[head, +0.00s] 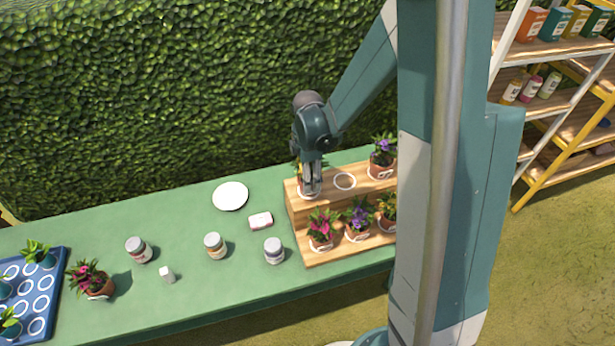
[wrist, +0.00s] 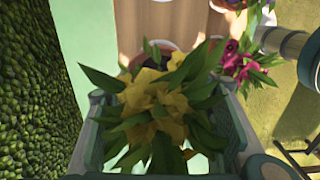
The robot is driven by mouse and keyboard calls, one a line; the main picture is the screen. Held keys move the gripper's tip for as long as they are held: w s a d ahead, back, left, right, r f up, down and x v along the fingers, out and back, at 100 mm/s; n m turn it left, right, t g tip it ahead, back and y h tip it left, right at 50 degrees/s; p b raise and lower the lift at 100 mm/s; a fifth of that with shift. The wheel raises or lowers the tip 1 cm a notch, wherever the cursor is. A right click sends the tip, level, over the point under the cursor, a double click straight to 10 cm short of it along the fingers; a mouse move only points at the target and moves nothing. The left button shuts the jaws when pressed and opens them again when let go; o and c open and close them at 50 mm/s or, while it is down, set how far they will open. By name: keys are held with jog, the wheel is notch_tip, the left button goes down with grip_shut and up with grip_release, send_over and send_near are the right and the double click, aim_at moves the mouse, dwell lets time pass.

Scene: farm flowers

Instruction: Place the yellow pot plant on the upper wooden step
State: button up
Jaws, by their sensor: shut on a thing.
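The yellow pot plant (wrist: 155,105) fills the middle of the wrist view, with yellow blooms and green leaves. My gripper (head: 312,190) is shut on it; gripper parts show on both sides of the plant in the wrist view. In the head view the plant's pot (head: 301,186) is mostly hidden behind my gripper, at the left end of the upper wooden step (head: 327,190). I cannot tell whether the pot touches the step. The step also shows in the wrist view (wrist: 175,25). A white ring (head: 345,181) marks an empty spot right of my gripper.
A purple plant (head: 383,155) stands on the upper step's right. Jars, a white plate (head: 230,196) and a blue tray (head: 55,285) are on the green table (head: 190,225). A hedge stands behind.

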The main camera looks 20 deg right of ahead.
jog(key=shift+f, duration=0.15)
jog(key=o, duration=1.1)
jog(key=shift+r, duration=6.15)
